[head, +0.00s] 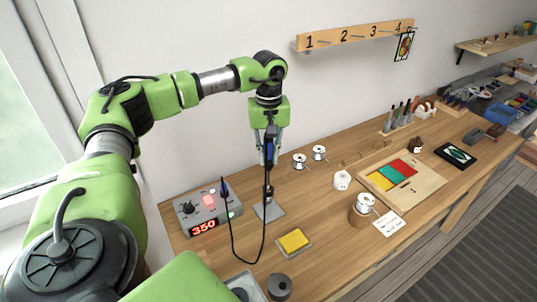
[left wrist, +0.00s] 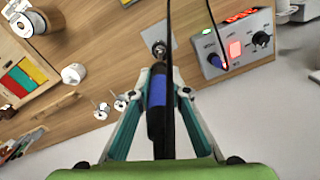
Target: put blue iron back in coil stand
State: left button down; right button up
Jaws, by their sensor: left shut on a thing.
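My left gripper (head: 270,140) points down and is shut on the blue iron (head: 269,152), whose black cord hangs in a loop down to the station. In the left wrist view the iron (left wrist: 157,92) is between the teal fingers (left wrist: 158,85). The coil stand (head: 268,212), a grey plate with a small dark coil, is on the table directly below the iron. It also shows in the left wrist view (left wrist: 168,36), beyond the iron. The iron's tip is close to the coil; I cannot tell whether it is inside. My right gripper is not in view.
The grey station (head: 210,212) showing 350 stands left of the stand. A yellow sponge (head: 293,241) lies in front. Two metal spools (head: 300,161) are behind to the right, and a white roll (head: 342,181) is farther right. The cord hangs in front of the stand.

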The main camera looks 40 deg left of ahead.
aim_at(268, 180)
pick_arm(q)
jog(key=shift+f+b, duration=0.3)
jog(key=shift+f, duration=0.2)
jog(key=shift+f+b, duration=0.75)
jog(key=shift+f, duration=0.5)
dwell(0.5)
jog(key=shift+f+b, duration=1.85)
jog(key=shift+f, duration=1.4)
dwell(0.5)
jog(key=c, duration=1.8)
grip_release()
jog(key=shift+c, duration=0.2)
jog(key=shift+o, duration=0.4)
jog(key=o, duration=0.4)
